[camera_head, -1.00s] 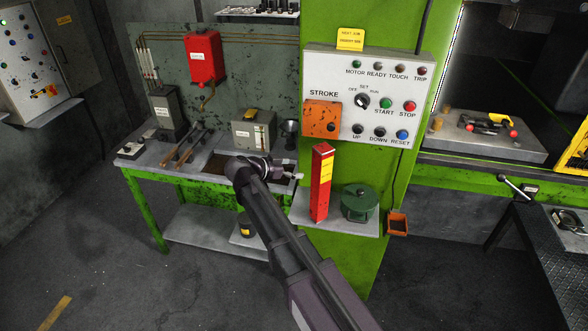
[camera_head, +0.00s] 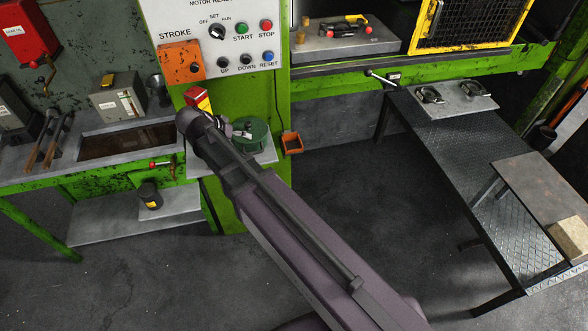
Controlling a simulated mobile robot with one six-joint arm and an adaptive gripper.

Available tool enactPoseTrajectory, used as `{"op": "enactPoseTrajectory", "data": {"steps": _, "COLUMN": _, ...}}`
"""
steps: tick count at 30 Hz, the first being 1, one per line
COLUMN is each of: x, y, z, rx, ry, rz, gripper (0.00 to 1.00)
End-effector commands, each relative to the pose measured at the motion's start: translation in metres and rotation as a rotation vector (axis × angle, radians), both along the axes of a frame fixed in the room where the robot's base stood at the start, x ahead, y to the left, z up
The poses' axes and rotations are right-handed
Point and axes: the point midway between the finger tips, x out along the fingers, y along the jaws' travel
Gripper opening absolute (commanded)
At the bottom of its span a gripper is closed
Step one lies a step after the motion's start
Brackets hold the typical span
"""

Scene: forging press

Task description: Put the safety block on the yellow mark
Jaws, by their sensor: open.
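The red safety block (camera_head: 196,96) with a yellow label stands on the small grey shelf on the green press column. Its top shows; my arm hides its lower part. My own wrist covers most of the gripper. I cannot tell whether its fingers touch the block. I cannot make out a clear yellow mark in the present view.
The press bed (camera_head: 330,40) is at the top, beside a yellow-framed guard (camera_head: 470,22). A workbench (camera_head: 35,165) stands left, a dark metal table (camera_head: 450,140) right.

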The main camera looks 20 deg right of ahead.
Motion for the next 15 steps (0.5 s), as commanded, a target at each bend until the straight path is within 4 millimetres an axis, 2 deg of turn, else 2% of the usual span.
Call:
{"op": "enactPoseTrajectory", "data": {"steps": 1, "x": -0.012, "y": -0.019, "z": -0.006, "rx": 0.026, "ry": 0.053, "rz": 0.011, "gripper": 1.0}}
{"op": "enactPoseTrajectory", "data": {"steps": 6, "x": -0.041, "y": -0.061, "z": -0.022, "rx": 0.13, "ry": 0.221, "rz": 0.089, "gripper": 1.0}}
{"op": "enactPoseTrajectory", "data": {"steps": 15, "x": -0.095, "y": -0.114, "z": -0.041, "rx": 0.355, "ry": 0.418, "rz": 0.281, "gripper": 1.0}}
